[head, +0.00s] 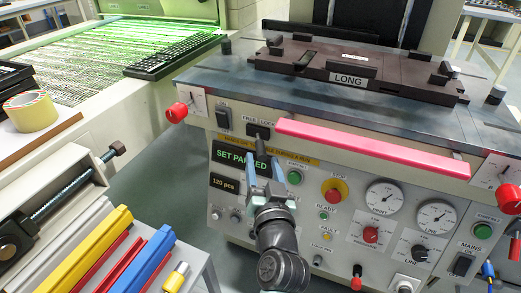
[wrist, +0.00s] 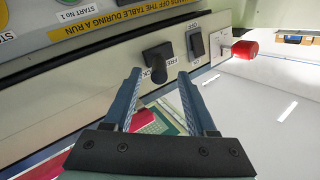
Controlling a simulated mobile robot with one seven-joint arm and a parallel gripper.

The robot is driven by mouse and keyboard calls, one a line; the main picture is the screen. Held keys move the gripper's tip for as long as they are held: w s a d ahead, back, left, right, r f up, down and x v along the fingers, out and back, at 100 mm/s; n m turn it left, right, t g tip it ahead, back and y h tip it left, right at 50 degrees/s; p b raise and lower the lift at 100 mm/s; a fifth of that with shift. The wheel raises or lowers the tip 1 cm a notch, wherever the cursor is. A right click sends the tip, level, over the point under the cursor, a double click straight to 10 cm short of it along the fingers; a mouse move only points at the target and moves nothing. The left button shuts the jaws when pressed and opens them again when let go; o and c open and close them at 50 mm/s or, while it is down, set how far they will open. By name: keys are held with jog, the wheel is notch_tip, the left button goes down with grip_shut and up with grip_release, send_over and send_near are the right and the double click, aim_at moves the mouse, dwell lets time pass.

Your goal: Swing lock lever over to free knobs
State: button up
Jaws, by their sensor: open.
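The lock lever (head: 260,146) is black and sits on a black base under the FREE and LOCK labels on the machine's front panel. In the wrist view the lever (wrist: 157,64) shows between the fingertips, nearer the left one. My gripper (head: 264,162) is open, with pale blue fingers pointing up at the lever from below. In the wrist view my gripper (wrist: 159,74) has its fingers apart; I cannot tell whether either touches the lever. Red knobs stand at the panel's left end (head: 177,112) and right end (head: 510,197).
A black switch (head: 223,119) is left of the lever. A pink bar (head: 370,148) runs along the front edge at the right. Below are a green display (head: 238,161), a green button (head: 294,178) and a red stop button (head: 334,191). Floor is free at the left.

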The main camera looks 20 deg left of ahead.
aim_at(262, 159)
jog(key=shift+x, duration=2.55)
grip_shut()
